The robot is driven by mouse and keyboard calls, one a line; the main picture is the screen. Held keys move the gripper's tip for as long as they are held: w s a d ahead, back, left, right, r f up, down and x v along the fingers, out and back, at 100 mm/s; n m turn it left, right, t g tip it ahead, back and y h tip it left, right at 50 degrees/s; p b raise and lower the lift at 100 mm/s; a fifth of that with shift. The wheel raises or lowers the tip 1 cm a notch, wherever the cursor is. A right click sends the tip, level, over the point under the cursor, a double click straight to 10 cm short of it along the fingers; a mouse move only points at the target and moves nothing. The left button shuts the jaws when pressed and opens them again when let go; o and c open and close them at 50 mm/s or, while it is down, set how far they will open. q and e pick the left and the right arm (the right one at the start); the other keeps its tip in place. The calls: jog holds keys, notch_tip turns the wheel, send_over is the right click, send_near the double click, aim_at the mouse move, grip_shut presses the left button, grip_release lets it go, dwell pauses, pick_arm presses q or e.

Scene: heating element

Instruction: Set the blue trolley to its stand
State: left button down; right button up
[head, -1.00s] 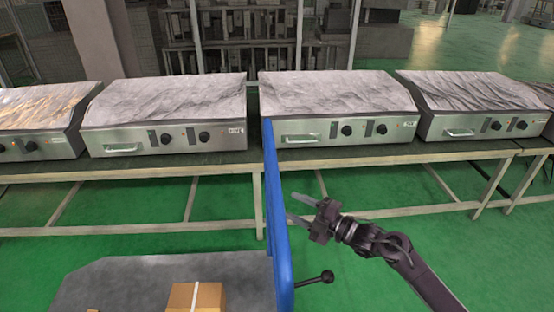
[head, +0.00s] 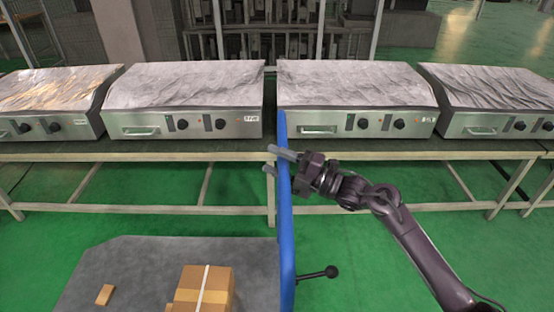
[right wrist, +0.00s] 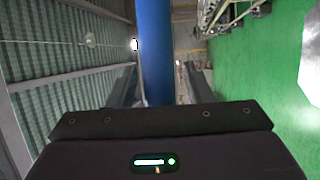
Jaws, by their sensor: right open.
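The blue trolley shows its upright blue frame (head: 287,240) in the lower middle of the head view, with its grey deck (head: 135,275) to the left. My right gripper (head: 278,160) is at the upper part of this frame, coming in from the right. In the right wrist view the blue bar (right wrist: 155,45) stands upright between the two open fingers of the right gripper (right wrist: 161,88). The fingers are on either side of the bar and not closed on it; contact is not clear. My left gripper is not in view. I cannot make out a stand for the trolley.
A taped cardboard box (head: 190,290) and a small brown block (head: 104,295) lie on the deck. A black-knobbed lever (head: 328,272) sticks out right of the frame. A long table (head: 160,152) with several steel heating units (head: 355,95) stands ahead. Green floor is clear at right.

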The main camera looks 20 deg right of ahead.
jog(key=c, duration=1)
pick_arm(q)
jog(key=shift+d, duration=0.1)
pick_arm(e)
grip_shut()
jog(key=shift+f, duration=0.1)
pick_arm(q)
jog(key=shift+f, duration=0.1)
